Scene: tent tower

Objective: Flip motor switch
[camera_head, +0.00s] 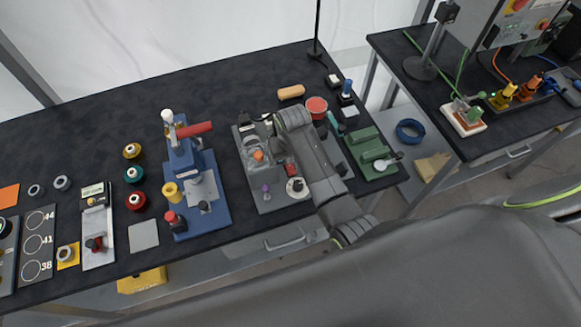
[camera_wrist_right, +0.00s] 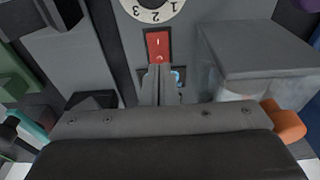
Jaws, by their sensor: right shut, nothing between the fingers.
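The motor switch (camera_wrist_right: 158,45) is a red rocker with a white "1" mark, set in a dark frame on a grey panel. In the head view the red switch (camera_head: 291,170) shows small beside my right arm. My right gripper (camera_wrist_right: 158,72) is shut and empty. Its fingertips are at the lower edge of the switch in the wrist view and overlap it slightly; I cannot tell whether they touch. In the head view my right forearm and wrist partly cover the machine. My left gripper is not in view.
A white numbered dial (camera_wrist_right: 153,8) sits just beyond the switch, and a raised grey block (camera_wrist_right: 255,50) stands to its right. An orange knob (camera_head: 258,155) and a purple knob (camera_head: 266,190) are on the same machine. A green fixture (camera_head: 372,152) stands to the right.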

